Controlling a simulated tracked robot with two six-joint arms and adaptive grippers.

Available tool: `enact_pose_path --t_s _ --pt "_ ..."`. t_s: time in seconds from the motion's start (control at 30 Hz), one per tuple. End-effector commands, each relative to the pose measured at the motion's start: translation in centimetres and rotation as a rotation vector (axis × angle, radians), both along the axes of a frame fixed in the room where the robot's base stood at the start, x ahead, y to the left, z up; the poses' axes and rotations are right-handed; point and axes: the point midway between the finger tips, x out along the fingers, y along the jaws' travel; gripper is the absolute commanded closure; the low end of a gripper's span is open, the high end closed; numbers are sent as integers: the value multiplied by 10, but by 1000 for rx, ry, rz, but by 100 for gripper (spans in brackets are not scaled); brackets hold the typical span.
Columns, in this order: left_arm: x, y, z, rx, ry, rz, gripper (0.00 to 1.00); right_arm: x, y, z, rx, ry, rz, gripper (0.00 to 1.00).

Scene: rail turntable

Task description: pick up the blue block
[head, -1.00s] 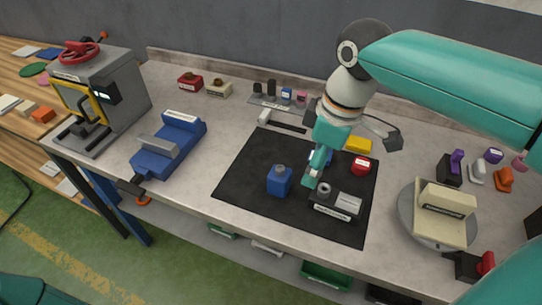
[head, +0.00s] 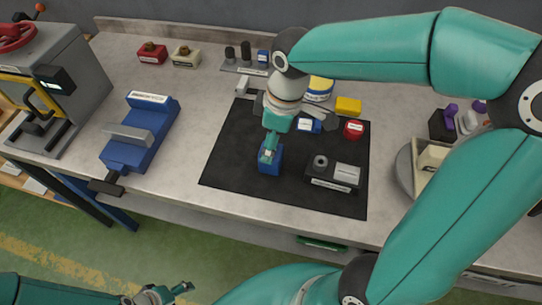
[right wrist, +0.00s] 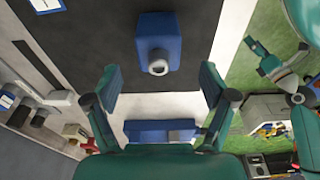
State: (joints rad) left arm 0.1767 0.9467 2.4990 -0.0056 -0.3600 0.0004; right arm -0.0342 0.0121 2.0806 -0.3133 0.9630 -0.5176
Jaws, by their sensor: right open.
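The blue block (head: 275,167) stands on the black mat (head: 228,165), partly hidden behind my right gripper in the head view. In the right wrist view the blue block (right wrist: 170,28) shows a round grey knob on its near face. My right gripper (head: 268,154) points down at the block. In the right wrist view its two fingers (right wrist: 160,88) are spread apart and empty, with the block beyond the tips, roughly between their lines. My left gripper (head: 172,293) is low at the bottom edge, away from the table; its jaw opening is unclear.
A grey fixture (head: 333,172), a red round part (head: 353,130), a yellow block (head: 348,106) and another blue labelled piece (head: 310,126) lie right of or behind the block. A blue vise (head: 142,133) stands left. The mat's left part is clear.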

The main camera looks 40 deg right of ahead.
Motion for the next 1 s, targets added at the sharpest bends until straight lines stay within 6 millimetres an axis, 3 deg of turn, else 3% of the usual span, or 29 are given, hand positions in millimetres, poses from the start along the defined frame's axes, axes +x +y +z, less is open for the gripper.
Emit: enact_pose_path --t_s 0.27,0.53,0.83,1.0 --pt "0 0 2 0 0 0 34 2 1 -18 1 4 -2 17" --pt "0 0 5 0 0 0 34 6 2 -54 1 3 -3 17" --pt "0 0 4 0 0 0 34 7 3 -60 0 0 -3 17" --pt "0 0 4 0 0 0 34 7 3 -60 0 0 -3 43"
